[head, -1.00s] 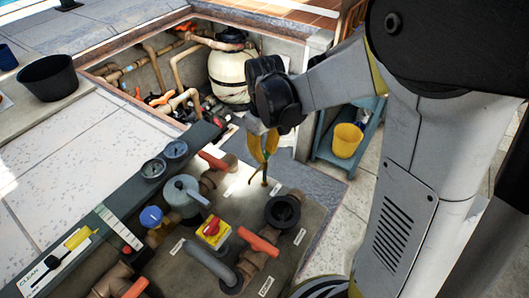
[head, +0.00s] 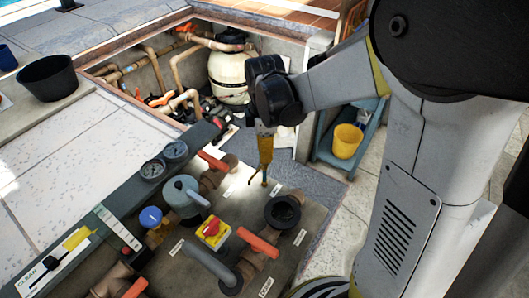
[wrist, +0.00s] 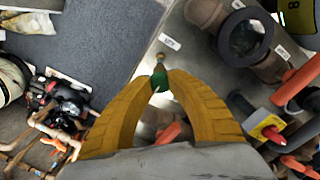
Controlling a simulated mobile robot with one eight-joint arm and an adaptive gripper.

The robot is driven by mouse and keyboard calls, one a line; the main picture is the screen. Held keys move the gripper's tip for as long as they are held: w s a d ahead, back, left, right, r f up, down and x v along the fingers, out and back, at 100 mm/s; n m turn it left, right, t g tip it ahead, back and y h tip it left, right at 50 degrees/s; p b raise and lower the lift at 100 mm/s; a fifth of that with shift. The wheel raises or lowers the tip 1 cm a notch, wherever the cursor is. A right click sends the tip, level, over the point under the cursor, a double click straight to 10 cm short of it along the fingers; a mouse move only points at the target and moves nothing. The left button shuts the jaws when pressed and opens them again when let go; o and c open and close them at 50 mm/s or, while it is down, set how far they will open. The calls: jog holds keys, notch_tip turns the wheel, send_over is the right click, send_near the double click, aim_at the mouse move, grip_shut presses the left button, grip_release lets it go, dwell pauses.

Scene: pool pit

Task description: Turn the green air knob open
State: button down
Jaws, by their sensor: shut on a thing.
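The green air knob (wrist: 160,80) shows in the wrist view between the tips of my two yellow fingers, on a small brass stem (wrist: 161,58). My gripper (wrist: 161,82) is shut on the knob, one finger on each side. In the head view my gripper (head: 264,166) points down at the far edge of the pipe panel. The brass fitting (head: 264,181) shows just below the fingertips. The knob itself is hidden by the fingers in the head view.
The panel (head: 228,190) carries a dark round port (head: 283,212), a yellow box with a red switch (head: 212,232), orange handles (head: 257,242) and two gauges (head: 152,170). A white tank (head: 229,72) and pipes stand in the pit behind. A yellow bucket (head: 347,140) is at right.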

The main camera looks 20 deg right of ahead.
jog(key=n, duration=0.5)
jog(key=shift+n, duration=0.3)
dwell(0.4)
jog(key=c, duration=1.2)
grip_release()
jog(key=shift+o, duration=0.2)
notch_tip(320, 180, up, 12)
jog(key=shift+s, duration=0.1)
